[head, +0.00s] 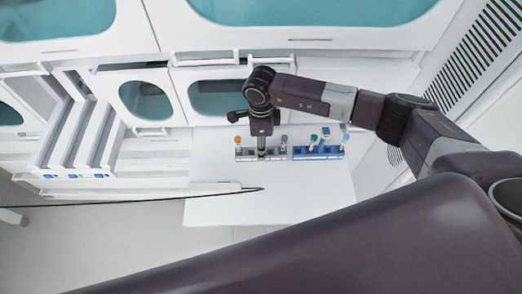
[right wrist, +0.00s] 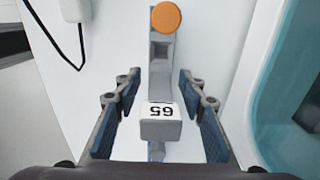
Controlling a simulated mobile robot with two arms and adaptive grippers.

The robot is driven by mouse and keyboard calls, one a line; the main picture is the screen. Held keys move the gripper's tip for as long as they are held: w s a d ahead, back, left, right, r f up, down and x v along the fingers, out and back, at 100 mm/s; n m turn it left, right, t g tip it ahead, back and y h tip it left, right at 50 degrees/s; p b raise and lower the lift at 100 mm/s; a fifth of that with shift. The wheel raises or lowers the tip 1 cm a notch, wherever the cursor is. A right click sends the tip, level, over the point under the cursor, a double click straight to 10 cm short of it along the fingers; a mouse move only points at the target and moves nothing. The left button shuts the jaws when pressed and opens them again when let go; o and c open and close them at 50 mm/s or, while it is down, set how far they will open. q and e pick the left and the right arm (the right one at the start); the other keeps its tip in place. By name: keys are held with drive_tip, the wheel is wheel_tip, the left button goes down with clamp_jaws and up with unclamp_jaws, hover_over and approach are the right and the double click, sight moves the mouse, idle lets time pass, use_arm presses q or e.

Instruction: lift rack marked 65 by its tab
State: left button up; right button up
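The rack marked 65 (head: 246,155) is a narrow grey rack on the white bench in the head view. An orange-capped tube (head: 238,141) stands at its left end. In the right wrist view its grey tab (right wrist: 160,130) has a white label reading 65, upside down. My right gripper (right wrist: 160,88) is open, with one blue-padded finger on each side of the tab and gaps on both sides. In the head view the right gripper (head: 262,142) points down over the middle of the rack and hides part of it. My left gripper is not in view.
A blue rack (head: 318,155) with several tubes stands close to the right of the grey rack. White cabinets with teal windows (head: 215,98) stand behind. A white device (head: 75,150) stands at the left.

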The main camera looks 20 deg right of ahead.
drive_tip(key=shift+c, duration=0.6)
clamp_jaws()
